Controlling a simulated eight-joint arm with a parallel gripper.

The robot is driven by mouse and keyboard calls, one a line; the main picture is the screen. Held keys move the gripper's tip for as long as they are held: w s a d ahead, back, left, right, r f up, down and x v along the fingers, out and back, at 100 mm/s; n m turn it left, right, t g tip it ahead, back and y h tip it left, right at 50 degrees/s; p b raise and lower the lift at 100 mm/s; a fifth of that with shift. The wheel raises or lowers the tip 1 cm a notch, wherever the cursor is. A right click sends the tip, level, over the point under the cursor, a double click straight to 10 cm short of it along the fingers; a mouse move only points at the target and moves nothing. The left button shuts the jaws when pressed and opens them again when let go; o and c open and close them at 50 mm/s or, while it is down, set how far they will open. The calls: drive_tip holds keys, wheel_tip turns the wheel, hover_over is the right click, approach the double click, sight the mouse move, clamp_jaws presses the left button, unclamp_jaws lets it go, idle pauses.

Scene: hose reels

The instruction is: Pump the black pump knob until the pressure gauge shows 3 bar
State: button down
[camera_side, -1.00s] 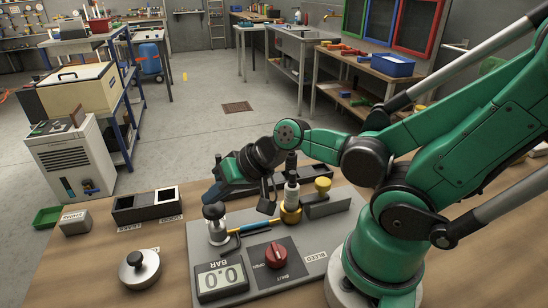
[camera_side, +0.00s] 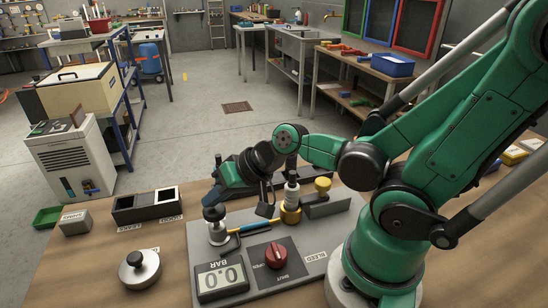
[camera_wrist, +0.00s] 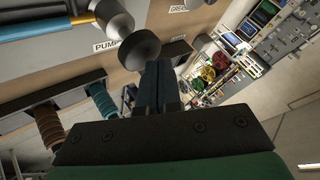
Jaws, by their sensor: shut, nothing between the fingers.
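The black pump knob (camera_side: 214,212) stands upright on its pale metal stem on the grey panel. In the wrist view the knob (camera_wrist: 138,48) is beside the PUMP label, just beyond my fingertips. The pressure gauge (camera_side: 222,279) in front of it reads 0.0 BAR. My gripper (camera_side: 210,196) is over the knob, coming in tilted from the right. In the wrist view its fingers (camera_wrist: 160,68) are shut and empty, with the tips very close to the knob. I cannot tell whether they touch it.
A red valve knob (camera_side: 276,255) marked OPEN and SHUT sits right of the gauge. A round metal piece with a black knob (camera_side: 139,269) and a black two-slot box (camera_side: 147,205) are on the table at left.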

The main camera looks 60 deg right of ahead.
sight(222, 211)
drive_tip(key=shift+s+f, duration=0.2)
drive_tip(key=shift+f, duration=0.8)
idle(0.5)
drive_tip(key=shift+r, duration=0.1)
drive_tip(key=shift+s+a+r, duration=0.1)
drive_tip(key=shift+s+r, duration=0.1)
drive_tip(key=shift+r, duration=0.55)
drive_tip(key=shift+s+r, duration=0.2)
drive_tip(key=shift+r, duration=0.55)
drive_tip(key=shift+r, duration=0.1)
drive_tip(key=shift+w+r, duration=0.1)
drive_tip(key=shift+r, duration=2.4)
idle(0.7)
